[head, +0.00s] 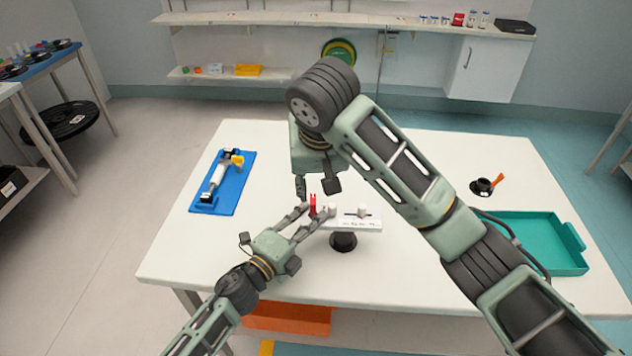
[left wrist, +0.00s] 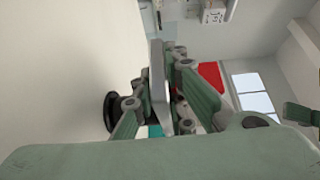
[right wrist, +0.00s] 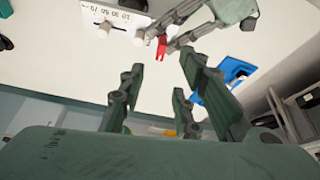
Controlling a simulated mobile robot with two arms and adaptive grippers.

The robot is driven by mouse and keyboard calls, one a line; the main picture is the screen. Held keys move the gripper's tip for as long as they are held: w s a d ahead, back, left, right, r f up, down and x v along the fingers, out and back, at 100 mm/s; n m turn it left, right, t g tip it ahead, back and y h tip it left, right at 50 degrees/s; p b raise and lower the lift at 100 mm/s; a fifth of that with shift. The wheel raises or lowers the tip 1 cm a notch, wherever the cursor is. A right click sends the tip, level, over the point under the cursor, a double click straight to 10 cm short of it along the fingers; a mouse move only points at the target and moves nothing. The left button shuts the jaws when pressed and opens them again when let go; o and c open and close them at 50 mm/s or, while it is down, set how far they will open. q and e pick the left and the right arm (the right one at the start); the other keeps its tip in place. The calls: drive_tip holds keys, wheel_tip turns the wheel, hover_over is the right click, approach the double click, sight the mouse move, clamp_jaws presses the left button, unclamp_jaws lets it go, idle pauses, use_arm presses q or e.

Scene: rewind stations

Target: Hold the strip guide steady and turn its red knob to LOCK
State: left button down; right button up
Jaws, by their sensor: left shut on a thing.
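The strip guide (head: 358,225) is a white bar with a printed scale on a round black base (head: 343,242), near the table's front middle. Its red knob (head: 312,204) stands at its left end and also shows in the right wrist view (right wrist: 162,46). My left gripper (head: 305,221) is shut on the guide's left end, beside the knob; the left wrist view shows the bar (left wrist: 158,85) edge-on between its fingers. My right gripper (right wrist: 158,85) is open and empty, its fingers pointing toward the knob, apart from it.
A blue fixture (head: 232,185) lies at the table's left. A teal tray (head: 545,243) and a small black cup with an orange handle (head: 485,187) are at the right. An orange bin (head: 288,320) sits below the front edge. The left front tabletop is clear.

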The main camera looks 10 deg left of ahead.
sight(313, 200)
drive_tip(key=shift+m, duration=0.4)
drive_tip(key=x, duration=1.2)
drive_tip(key=shift+s+a+f, duration=0.1)
drive_tip(key=shift+s+a, duration=0.05)
